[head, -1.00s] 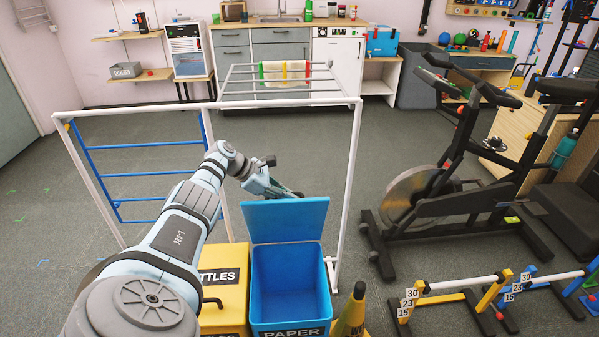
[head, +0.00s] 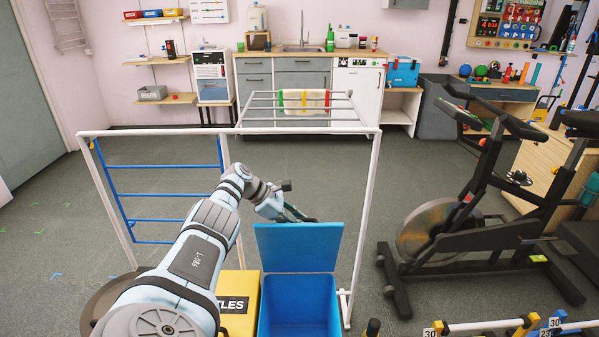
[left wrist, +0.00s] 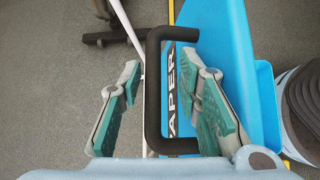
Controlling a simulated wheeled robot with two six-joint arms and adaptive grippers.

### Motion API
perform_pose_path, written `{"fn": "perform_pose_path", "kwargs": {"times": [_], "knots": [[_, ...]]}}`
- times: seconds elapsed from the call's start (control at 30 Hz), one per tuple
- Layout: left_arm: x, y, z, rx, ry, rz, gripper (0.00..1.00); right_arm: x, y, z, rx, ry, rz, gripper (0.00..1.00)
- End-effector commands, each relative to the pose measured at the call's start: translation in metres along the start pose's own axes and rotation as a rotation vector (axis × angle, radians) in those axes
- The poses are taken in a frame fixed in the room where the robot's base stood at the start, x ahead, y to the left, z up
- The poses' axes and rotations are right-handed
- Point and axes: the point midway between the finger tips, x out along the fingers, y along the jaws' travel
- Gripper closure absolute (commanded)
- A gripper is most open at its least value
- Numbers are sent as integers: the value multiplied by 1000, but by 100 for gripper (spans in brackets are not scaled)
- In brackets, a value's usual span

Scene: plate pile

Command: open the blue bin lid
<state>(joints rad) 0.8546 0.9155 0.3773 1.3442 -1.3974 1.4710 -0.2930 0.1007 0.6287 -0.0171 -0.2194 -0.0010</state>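The blue bin (head: 334,300) stands at the bottom centre of the head view, its inside showing empty. Its blue lid (head: 298,247) is raised at the far side, standing up and leaning back. My left gripper (head: 298,214) is just behind the lid's top edge, partly hidden by it. In the left wrist view my left gripper (left wrist: 163,75) is open, its two fingers spread on either side of a black bar handle (left wrist: 153,95), with gaps between. Blue surface with the lettering "APER" shows behind the handle. My right gripper is not in view.
A yellow bin (head: 238,310) stands left of the blue bin. A white-and-blue pipe frame (head: 366,220) stands around and behind them. An exercise bike (head: 470,230) is to the right, low hurdles (head: 490,325) at bottom right. The floor behind the frame is open.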

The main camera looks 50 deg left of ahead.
Motion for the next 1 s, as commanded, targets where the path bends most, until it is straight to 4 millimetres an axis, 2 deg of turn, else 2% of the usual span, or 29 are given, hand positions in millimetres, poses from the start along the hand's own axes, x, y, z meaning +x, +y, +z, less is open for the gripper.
{"fn": "perform_pose_path", "kwargs": {"times": [0.17, 0.4, 0.53, 0.67, 1.0], "knots": [[-18, 2, -2, 2, 4, 4, 69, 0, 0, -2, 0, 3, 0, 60], [-83, 1, -1, 0, 4, 2, 69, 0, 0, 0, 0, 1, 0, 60], [-109, 1, 0, 0, 2, 0, 69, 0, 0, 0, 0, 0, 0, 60], [-119, 1, 0, 0, 1, -1, 69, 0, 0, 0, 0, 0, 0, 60], [-119, 1, 0, 0, 0, -1, 69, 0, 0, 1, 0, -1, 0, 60]]}}
